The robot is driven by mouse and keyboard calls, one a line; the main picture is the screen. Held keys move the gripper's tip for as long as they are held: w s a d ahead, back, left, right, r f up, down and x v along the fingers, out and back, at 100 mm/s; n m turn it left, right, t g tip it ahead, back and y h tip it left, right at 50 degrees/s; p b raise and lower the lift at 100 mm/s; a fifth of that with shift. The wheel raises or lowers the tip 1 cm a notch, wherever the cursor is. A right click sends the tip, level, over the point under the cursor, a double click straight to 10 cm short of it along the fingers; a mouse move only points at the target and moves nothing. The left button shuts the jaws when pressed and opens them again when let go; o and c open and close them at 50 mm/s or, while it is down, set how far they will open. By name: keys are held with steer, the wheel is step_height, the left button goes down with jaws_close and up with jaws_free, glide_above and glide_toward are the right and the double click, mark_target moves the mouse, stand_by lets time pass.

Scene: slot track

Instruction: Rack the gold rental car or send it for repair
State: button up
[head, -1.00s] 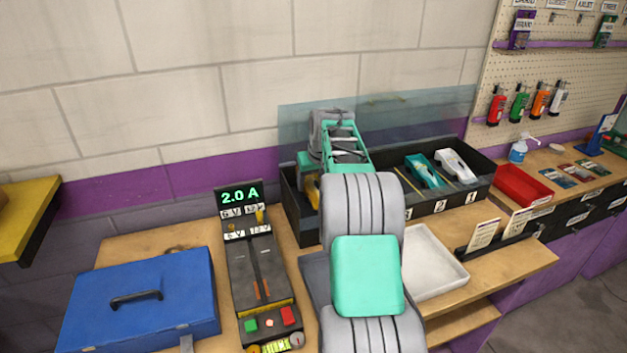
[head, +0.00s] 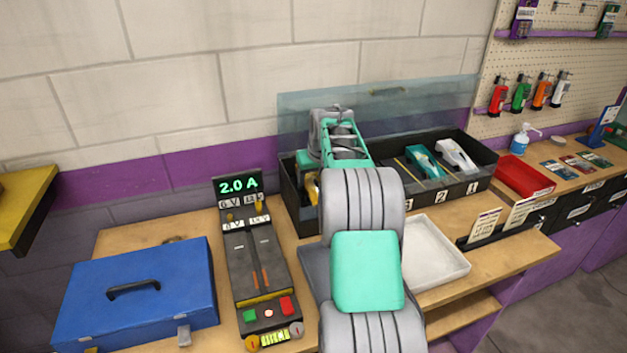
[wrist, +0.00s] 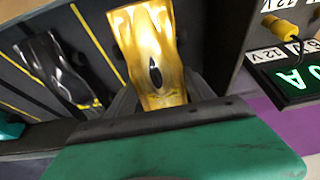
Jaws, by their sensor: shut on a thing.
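The gold car (wrist: 152,55) shows in the wrist view, its rear end at my gripper (wrist: 160,100), which is shut on it. It is over the end bay of the black rack (head: 297,210), beside the yellow divider line; whether it touches the rack floor I cannot tell. In the head view only a bit of gold (head: 311,190) shows beside my arm, which hides the rest. A dark car (wrist: 52,65) lies in the neighbouring bay in the wrist view. A teal car (head: 425,162) and a white car (head: 457,155) lie in the bays to the right.
A meter box (head: 250,262) reading 2.0 A stands left of the rack, near a blue case (head: 135,298). A white tray (head: 438,262) is right of my arm; a red tray (head: 523,178) lies farther right. A clear panel (head: 420,100) stands behind the rack.

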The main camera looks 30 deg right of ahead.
steer(key=shift+f, duration=0.5)
stand_by(0.6)
steer(key=o, duration=1.8)
steer(key=shift+r+p, duration=3.4)
steer(key=shift+r, duration=1.55)
